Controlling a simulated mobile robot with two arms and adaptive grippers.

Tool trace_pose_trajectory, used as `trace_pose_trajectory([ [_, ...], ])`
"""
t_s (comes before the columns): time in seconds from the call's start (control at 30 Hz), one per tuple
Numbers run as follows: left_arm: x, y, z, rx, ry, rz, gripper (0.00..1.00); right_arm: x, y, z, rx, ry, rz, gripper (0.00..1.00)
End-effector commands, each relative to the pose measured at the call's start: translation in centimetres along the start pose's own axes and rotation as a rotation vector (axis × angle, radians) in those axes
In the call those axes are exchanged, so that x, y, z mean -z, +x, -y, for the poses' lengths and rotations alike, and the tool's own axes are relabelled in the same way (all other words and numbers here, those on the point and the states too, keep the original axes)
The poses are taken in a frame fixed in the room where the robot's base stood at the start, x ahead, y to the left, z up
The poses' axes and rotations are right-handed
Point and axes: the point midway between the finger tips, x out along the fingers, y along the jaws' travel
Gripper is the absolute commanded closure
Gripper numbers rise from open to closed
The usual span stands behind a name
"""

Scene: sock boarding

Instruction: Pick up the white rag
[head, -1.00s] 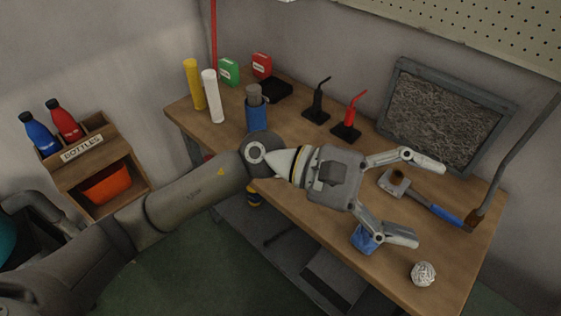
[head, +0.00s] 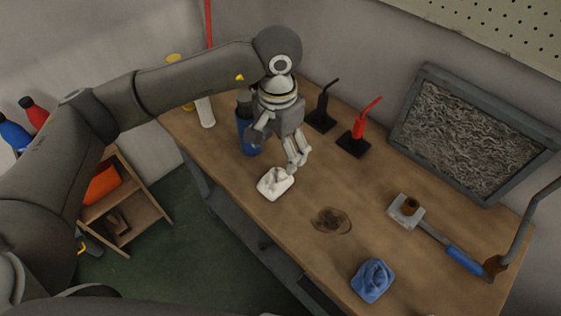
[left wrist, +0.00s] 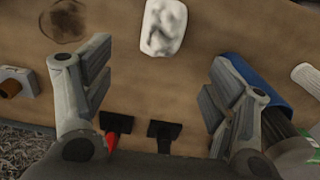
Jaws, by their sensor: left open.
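The white rag (head: 276,183), a crumpled white cloth with grey smudges, lies on the front part of the wooden workbench. It also shows at the top middle of the left wrist view (left wrist: 164,25). My left gripper (head: 283,154) points down over the bench, just behind the rag. Its fingers (left wrist: 160,72) are spread wide with nothing between them, and the rag lies beyond the fingertips, apart from them. My right gripper is not in view.
A blue cup (head: 247,136) with grey contents stands close to the gripper. Black (head: 321,115) and red (head: 360,128) stand-mounted tools are behind. A dark stain (head: 331,221), a blue rag (head: 372,281) and a hammer (head: 450,247) lie rightward. The bench (head: 300,248) between is clear.

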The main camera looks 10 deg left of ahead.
Motion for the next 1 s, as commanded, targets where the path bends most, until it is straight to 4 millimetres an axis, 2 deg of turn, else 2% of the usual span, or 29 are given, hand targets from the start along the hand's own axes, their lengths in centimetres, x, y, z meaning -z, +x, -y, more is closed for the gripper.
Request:
trace_pose_trajectory([
  [0.07, -0.1, 1.0, 0.1, 0.002, 0.001, 0.007, 0.22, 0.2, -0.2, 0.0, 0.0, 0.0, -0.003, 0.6],
  [0.13, -0.2, 2.1, 0.1, 0.002, 0.002, 0.007, 0.22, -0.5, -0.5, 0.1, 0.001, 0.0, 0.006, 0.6],
  [0.3, -0.1, 4.5, 0.1, 0.001, 0.0, 0.005, 0.22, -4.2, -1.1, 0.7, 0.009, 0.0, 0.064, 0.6],
  [0.43, -0.1, 5.4, 0.1, 0.001, 0.001, 0.004, 0.22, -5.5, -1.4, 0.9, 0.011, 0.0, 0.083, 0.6],
  [0.57, -0.3, 6.5, 0.2, -0.001, 0.0, 0.007, 0.22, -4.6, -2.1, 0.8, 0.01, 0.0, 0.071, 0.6],
  [0.7, -0.5, 8.5, 0.5, -0.001, 0.0, 0.007, 0.22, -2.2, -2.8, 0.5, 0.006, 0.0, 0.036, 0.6],
  [0.8, -0.5, 9.8, 0.5, -0.001, 0.0, 0.006, 0.22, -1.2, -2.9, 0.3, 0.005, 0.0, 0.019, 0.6],
  [1.0, -0.4, 10.6, 0.5, 0.001, 0.002, 0.001, 0.22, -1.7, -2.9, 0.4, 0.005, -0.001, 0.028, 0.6],
])
